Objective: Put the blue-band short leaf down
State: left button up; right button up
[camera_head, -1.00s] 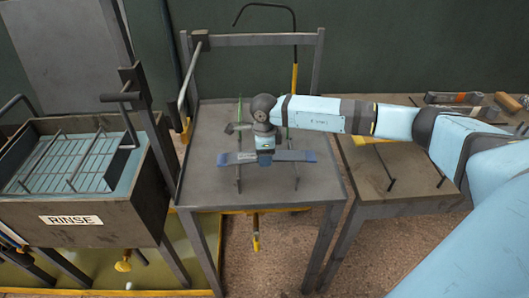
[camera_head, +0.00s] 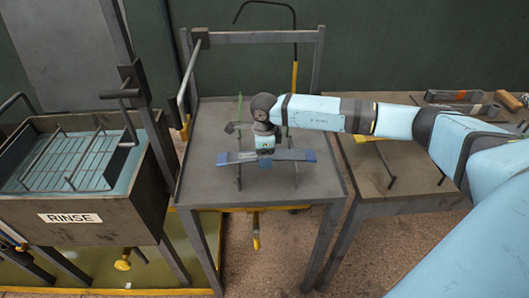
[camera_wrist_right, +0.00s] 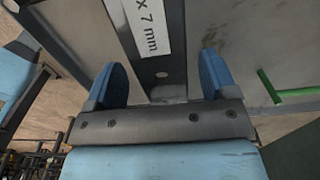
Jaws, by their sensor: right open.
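The blue-band short leaf (camera_head: 292,155) is a flat grey strip with blue ends. In the head view it lies across two thin dark bars on the middle table. My right gripper (camera_wrist_right: 165,85) is open, with its blue fingers on either side of a dark grey strip (camera_wrist_right: 158,62), which has a white label reading "x 7 mm" and a hole. The fingers stand apart from the strip's edges. In the head view my right wrist hides the middle of the leaf. My left gripper is not in view.
The rinse tank (camera_head: 70,235) with a wire rack stands at the left. The table's frame (camera_head: 260,37) rises behind, with a hooked rod. A green upright (camera_wrist_right: 290,94) stands near the gripper. A side table (camera_head: 410,185) at the right holds bars and tools. The table front is clear.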

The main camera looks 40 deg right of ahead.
notch_tip(320, 180, up, 12)
jog(key=r, duration=0.1)
jog(key=s+a+f+m+t+y, duration=0.1)
jog(key=s+a+f+m+y, duration=0.2)
jog(key=a+y, duration=0.5)
jog(key=s+a+m+y, duration=0.3)
jog(key=s+a+y, duration=0.15)
jog(key=a, duration=0.65)
jog(key=s+a+f+m+t+y, duration=0.1)
jog(key=s+a+f+m+y, duration=0.2)
jog(key=a+y, duration=0.5)
jog(key=s+d+f+m+t+h, duration=0.3)
jog(key=f+m+t+h, duration=0.35)
jog(key=m, duration=0.75)
jog(key=s+d+f+m+t+h, duration=0.25)
jog(key=f+m+t+h, duration=0.35)
jog(key=m, duration=0.8)
jog(key=s+d+f+m+g+h, duration=0.3)
jog(key=s+d+f+m+h, duration=0.1)
jog(key=s+f+m, duration=0.3)
jog(key=s+f, duration=0.2)
jog(key=s, duration=0.1)
jog(key=shift+s+f+m+g+h+b, duration=0.2)
jog(key=shift+s+m+g+h+b, duration=0.15)
jog(key=shift+s+m+h, duration=0.05)
